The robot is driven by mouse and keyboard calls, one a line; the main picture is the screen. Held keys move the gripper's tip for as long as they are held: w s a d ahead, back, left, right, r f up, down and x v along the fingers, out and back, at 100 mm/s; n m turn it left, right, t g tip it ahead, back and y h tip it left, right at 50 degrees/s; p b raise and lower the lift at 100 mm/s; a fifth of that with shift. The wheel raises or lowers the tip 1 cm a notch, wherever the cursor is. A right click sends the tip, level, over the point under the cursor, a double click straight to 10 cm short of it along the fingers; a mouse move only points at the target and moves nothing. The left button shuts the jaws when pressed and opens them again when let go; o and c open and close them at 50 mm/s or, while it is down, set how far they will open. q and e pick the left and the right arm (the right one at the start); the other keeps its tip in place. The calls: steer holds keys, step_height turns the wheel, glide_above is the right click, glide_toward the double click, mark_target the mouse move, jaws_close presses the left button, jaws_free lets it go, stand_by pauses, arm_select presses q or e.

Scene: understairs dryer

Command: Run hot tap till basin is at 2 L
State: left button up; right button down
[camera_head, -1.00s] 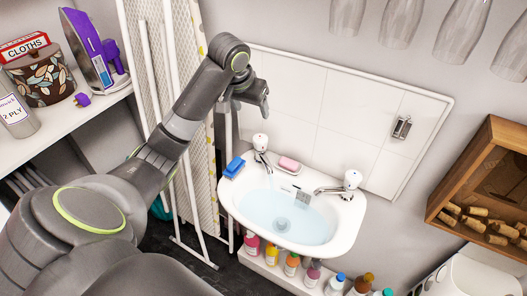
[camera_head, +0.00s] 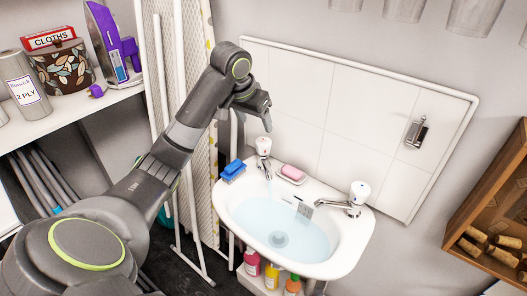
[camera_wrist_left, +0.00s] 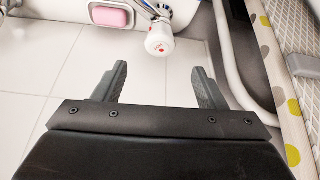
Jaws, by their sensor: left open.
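The white basin (camera_head: 226,214) holds pale blue water (camera_head: 290,240) over its drain. The left tap (camera_head: 263,146) has a white knob; in the wrist view this knob (camera_wrist_left: 160,43) shows red marks, so it looks like the hot one. A thin stream of water seems to fall from its spout. The right tap (camera_head: 358,192) has a similar knob and shows no stream. My left gripper (camera_head: 266,119) is just above the left tap, open and empty. In the wrist view its fingers (camera_wrist_left: 160,72) are apart, with the knob beyond them. No level marks are readable. My right gripper is out of view.
An ironing board (camera_head: 200,190) stands close on the left. Bottles (camera_head: 271,276) stand below the basin. A wooden crate (camera_head: 490,215) hangs at right.

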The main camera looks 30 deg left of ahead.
mark_target(263, 141)
arm_select(q)
steer(key=b+x, duration=0.1)
steer(key=x, duration=0.9)
steer(key=shift+w+f+b, duration=0.15)
steer(key=shift+f+b, duration=0.1)
steer(key=shift+b, duration=0.1)
steer(key=shift+w+f, duration=0.2)
steer(key=shift+f, duration=0.3)
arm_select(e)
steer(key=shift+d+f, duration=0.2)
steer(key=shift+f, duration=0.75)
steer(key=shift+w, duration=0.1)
